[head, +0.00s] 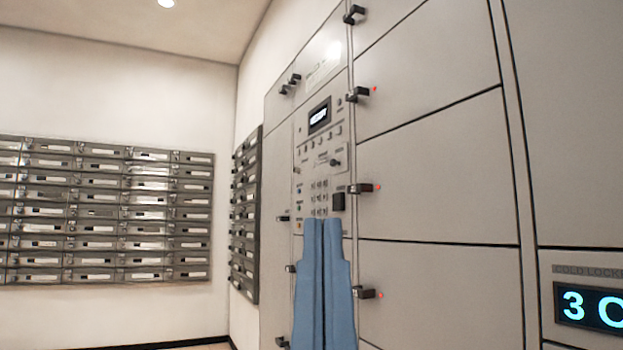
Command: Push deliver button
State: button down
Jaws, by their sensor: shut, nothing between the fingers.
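A control panel (318,150) is set in the grey locker wall near the middle of the head view. It has a small lit display (320,115), a row of small buttons (318,141), and a keypad (319,187) lower down. The labels are too small to read, so I cannot tell which button is the deliver button. My gripper (322,222) is blue and points up in front of the lower panel. Its two fingers are together and hold nothing. They hide part of the panel below the keypad. I cannot tell whether the tips touch the panel.
Large locker doors (435,185) with dark latches (361,188) and red lights stand right of the panel. A lit cold-locker display (592,307) is at lower right. Metal mailboxes (100,215) cover the left wall. The space left of the lockers looks clear.

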notch_tip(320, 180, up, 55)
jog(key=p, duration=5.2)
jog(key=shift+r+p, duration=0.15)
jog(key=shift+p, duration=0.15)
jog(key=shift+w, duration=0.15)
